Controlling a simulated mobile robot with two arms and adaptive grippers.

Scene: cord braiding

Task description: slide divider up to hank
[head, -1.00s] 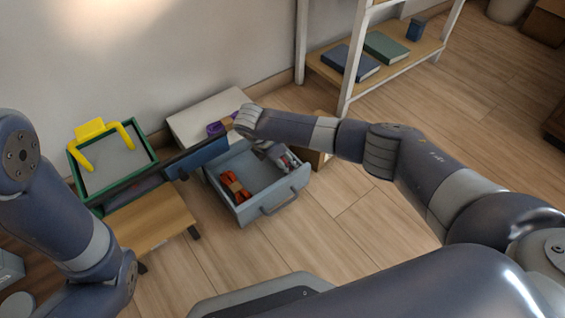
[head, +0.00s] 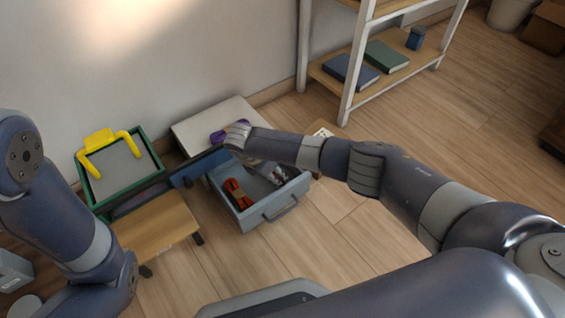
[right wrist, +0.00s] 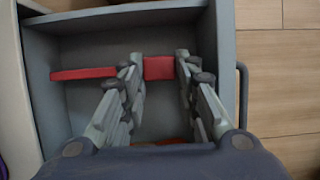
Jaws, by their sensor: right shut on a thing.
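The orange-red hank (head: 238,193) lies in the left part of the open grey-blue drawer (head: 262,217). The red divider (right wrist: 85,73) runs across the drawer in the right wrist view. My right gripper (right wrist: 158,72) reaches down into the drawer, its two fingers on either side of the divider's thicker red middle part, and is shut on it. A bit of red-orange shows between the finger bases in the right wrist view, probably the hank, mostly hidden. In the head view my right arm and wrist hide the divider.
A purple hank (head: 226,132) lies on the white cabinet top (head: 200,118) behind the drawer. A green-rimmed tray (head: 148,155) with a yellow handle and a wooden stool (head: 152,226) stand to the left. A white shelf (head: 345,95) stands behind right.

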